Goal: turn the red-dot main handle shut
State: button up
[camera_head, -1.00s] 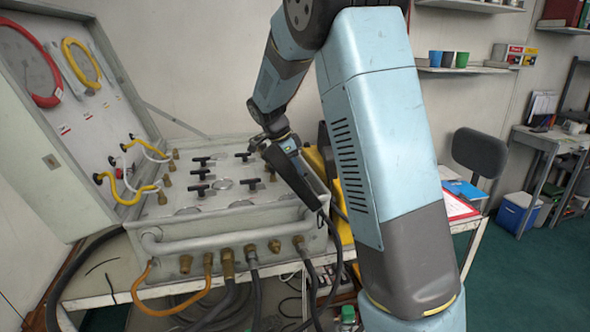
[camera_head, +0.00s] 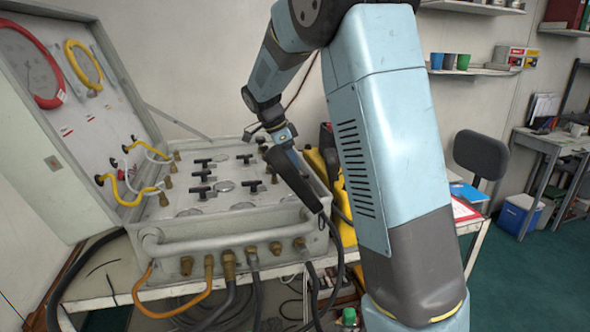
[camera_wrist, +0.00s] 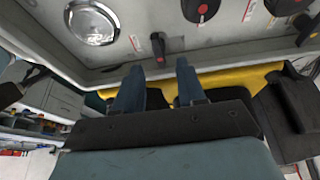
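The open panel case (camera_head: 160,225) shows in the head view with several black T-handles on its face. In the wrist view, a dark handle (camera_wrist: 158,48) with a small spot of red hangs below the panel's label strip, just beyond my fingertips. I cannot confirm that this is the red-dot main handle. My gripper (camera_wrist: 158,80) is open, with a clear gap between its two blue fingers and nothing held. The handle lines up with that gap in the picture; I see no contact. In the head view, my arm hides part of the panel's right side.
Round black knobs with red marks (camera_wrist: 201,9) and a gauge (camera_wrist: 92,22) lie near the handle. A yellow object (camera_wrist: 228,80) is behind my fingers. Hoses (camera_head: 190,305) hang at the front of the case. The raised lid (camera_head: 60,140) stands at left.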

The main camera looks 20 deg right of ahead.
jog(key=v, duration=0.9)
jog(key=shift+a+r, duration=0.15)
jog(key=shift+r, duration=0.15)
